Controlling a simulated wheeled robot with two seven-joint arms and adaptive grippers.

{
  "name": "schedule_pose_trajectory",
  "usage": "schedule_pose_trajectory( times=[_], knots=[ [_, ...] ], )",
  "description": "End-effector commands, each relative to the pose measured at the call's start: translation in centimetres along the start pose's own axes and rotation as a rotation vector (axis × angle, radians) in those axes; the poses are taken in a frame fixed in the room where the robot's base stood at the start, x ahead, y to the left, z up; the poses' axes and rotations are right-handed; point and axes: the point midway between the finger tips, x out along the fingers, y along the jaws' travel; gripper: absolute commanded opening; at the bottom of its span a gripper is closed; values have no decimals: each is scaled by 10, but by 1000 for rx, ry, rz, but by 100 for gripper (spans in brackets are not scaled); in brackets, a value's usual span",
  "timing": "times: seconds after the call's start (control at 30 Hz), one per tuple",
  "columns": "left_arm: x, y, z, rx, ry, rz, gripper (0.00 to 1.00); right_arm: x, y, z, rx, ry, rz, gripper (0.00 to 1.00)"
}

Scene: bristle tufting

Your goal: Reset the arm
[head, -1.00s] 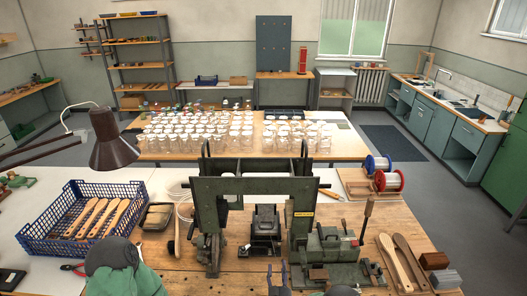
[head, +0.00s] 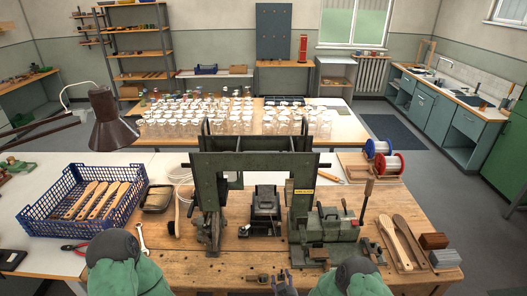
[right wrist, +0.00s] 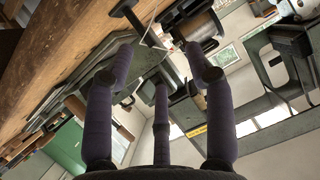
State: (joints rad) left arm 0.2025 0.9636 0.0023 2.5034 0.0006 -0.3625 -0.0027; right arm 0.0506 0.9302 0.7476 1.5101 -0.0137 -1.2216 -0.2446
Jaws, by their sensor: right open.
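My right gripper (head: 281,277) shows at the bottom middle of the head view, low over the front edge of the wooden bench (head: 210,268). In the right wrist view its dark, padded fingers (right wrist: 160,62) are spread apart with nothing between them. My right arm, with green covering, comes in at the bottom right of the middle. My left arm, also green, shows at the bottom left; its gripper is out of the picture. The dark green tufting machine (head: 253,175) stands on the bench beyond the right gripper.
A blue crate (head: 32,222) with wooden brush handles stands at left, beside a lamp (head: 112,130). A wrench (head: 143,238) lies near my left arm. Handles (head: 396,243), wooden blocks (head: 434,241) and wire spools (head: 390,163) are at right. Glass jars (head: 235,125) cover the table behind.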

Motion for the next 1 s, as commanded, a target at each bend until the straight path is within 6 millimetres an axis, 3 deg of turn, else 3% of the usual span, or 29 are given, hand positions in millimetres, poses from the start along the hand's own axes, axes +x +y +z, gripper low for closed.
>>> schedule_pose_trajectory(
  times=[0.03,0.1,0.27,0.5,0.7,0.83,1.0],
  knots=[
    [15,-5,-1,0,0,0,40,-2,6,26,19,-73,-6,54],
    [28,-10,-1,0,0,0,40,-11,12,57,54,-189,-16,54],
    [56,-20,-2,0,0,0,40,-50,22,124,136,-459,-34,54],
    [94,-34,-4,0,0,0,40,-142,27,204,264,-852,-43,54],
    [113,-40,-4,0,0,0,40,-211,25,236,338,-1077,-41,54],
    [116,-42,-4,0,0,0,40,-231,24,241,356,-1138,-40,54],
    [116,-41,-4,0,0,0,40,-236,23,241,360,-1151,-40,54]
  ],
)
